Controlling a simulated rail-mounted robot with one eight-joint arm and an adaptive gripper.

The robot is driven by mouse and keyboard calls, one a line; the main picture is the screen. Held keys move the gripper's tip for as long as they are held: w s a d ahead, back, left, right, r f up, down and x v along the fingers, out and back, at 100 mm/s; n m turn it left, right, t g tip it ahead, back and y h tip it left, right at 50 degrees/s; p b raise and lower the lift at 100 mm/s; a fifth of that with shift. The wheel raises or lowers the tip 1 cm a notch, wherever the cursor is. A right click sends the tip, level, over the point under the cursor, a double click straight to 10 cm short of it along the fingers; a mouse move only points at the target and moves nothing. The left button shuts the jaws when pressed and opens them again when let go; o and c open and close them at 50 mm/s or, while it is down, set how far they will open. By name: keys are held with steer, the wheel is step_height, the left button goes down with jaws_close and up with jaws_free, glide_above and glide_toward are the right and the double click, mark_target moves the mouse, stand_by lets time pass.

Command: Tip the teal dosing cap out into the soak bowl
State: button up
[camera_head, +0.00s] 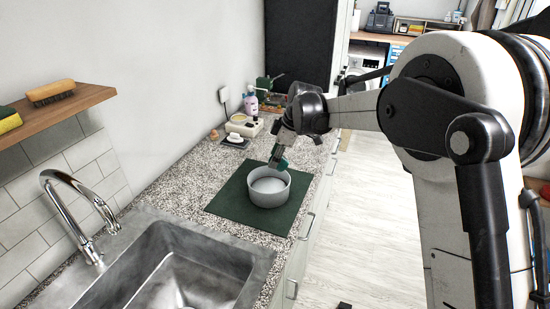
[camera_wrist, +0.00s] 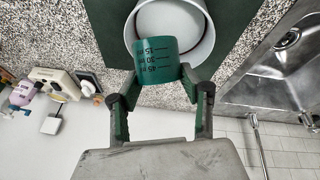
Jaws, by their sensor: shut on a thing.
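The teal dosing cap (camera_wrist: 157,60) has dark measuring marks on its side. My gripper (camera_wrist: 157,90) is shut on it, one finger on each side. In the wrist view the cap overlaps the near rim of the soak bowl (camera_wrist: 206,45). In the head view the cap (camera_head: 279,163) is at my gripper (camera_head: 275,157), above the grey bowl (camera_head: 268,198), and looks tilted. The bowl stands upright on a dark green mat (camera_head: 228,200). Its pale inside shows. The inside of the cap is hidden, so I cannot tell what it holds.
A steel sink (camera_head: 150,270) with a curved tap (camera_head: 75,205) lies at the front left. Behind the mat stand a cream appliance (camera_head: 246,127), a small dark tray with a white item (camera_head: 236,141) and a pink-purple bottle (camera_head: 251,103). A wooden shelf (camera_head: 60,105) holds a brush and sponge.

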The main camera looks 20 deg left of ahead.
steer(key=y, duration=0.2)
steer(key=shift+w+d+r+g+y, duration=0.15)
steer(key=shift+d+r+g+y, duration=0.15)
steer(key=shift+d+r+g, duration=0.1)
steer(key=y+b, duration=0.1)
steer(key=b, duration=0.1)
steer(key=y+b, duration=0.1)
steer(key=y, duration=0.1)
steer(key=shift+d+f+m+g+b, duration=0.15)
steer(key=shift+m+g+b, duration=0.15)
steer(key=shift+g+b, duration=0.1)
steer(key=shift+d+r+g+y+b, duration=0.1)
steer(key=shift+r+g+y+b, duration=0.15)
steer(key=shift+y+b, duration=0.95)
steer(key=shift+r+g+b, duration=0.1)
steer(key=shift+g+b, duration=0.15)
steer(key=shift+b, duration=0.05)
